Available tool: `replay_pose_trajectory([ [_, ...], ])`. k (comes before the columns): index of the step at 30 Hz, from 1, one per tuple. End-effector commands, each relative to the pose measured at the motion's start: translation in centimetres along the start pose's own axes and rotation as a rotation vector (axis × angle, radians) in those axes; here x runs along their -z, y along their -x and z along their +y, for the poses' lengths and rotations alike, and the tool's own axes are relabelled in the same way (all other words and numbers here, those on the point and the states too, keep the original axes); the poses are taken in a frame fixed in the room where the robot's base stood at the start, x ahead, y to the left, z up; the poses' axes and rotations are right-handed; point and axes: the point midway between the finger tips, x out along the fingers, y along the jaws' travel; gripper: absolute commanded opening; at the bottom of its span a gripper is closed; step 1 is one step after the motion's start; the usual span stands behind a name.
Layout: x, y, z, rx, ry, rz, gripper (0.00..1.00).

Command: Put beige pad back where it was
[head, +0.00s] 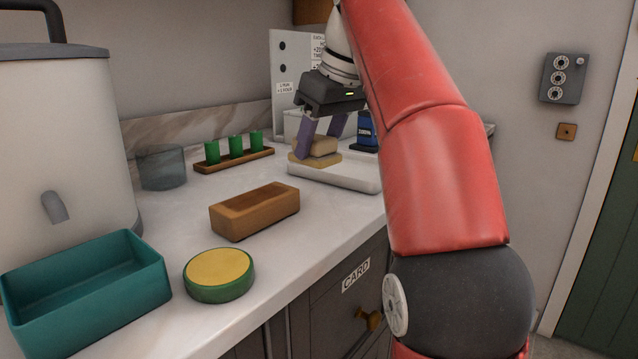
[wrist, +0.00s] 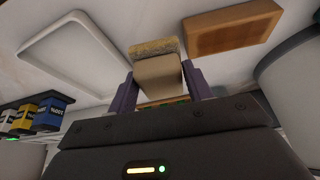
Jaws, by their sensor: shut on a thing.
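The beige pad (head: 323,146) is between the fingers of my gripper (head: 322,133), which is shut on it. It has a smooth beige block on top and a wider, rough tan layer below. In the head view it appears at the left end of the white tray (head: 345,178); I cannot tell whether it touches the tray or the counter. In the wrist view the pad (wrist: 158,75) shows between the purple fingers (wrist: 160,92), with its rough edge facing away. The tray (wrist: 32,58) lies to its left there. The pad's underside is hidden.
A brown block (head: 254,211) lies on the counter nearer me, with a green round tin (head: 219,289) and a teal bin (head: 90,290). A rack of green cylinders (head: 235,159) and a glass (head: 161,168) stand at the back left. A blue box (head: 367,133) is behind the tray.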

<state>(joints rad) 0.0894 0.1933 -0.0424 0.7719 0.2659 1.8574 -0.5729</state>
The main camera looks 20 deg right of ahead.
Motion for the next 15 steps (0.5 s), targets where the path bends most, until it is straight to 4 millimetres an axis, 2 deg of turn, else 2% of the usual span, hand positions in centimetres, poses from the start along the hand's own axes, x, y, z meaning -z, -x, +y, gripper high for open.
replay_pose_trajectory([
  [11,-1.4,-3.4,0.0,-0.001,0.002,0.000,0.32],
  [15,-2.2,-5.4,-0.1,0.001,0.001,-0.002,0.32],
])
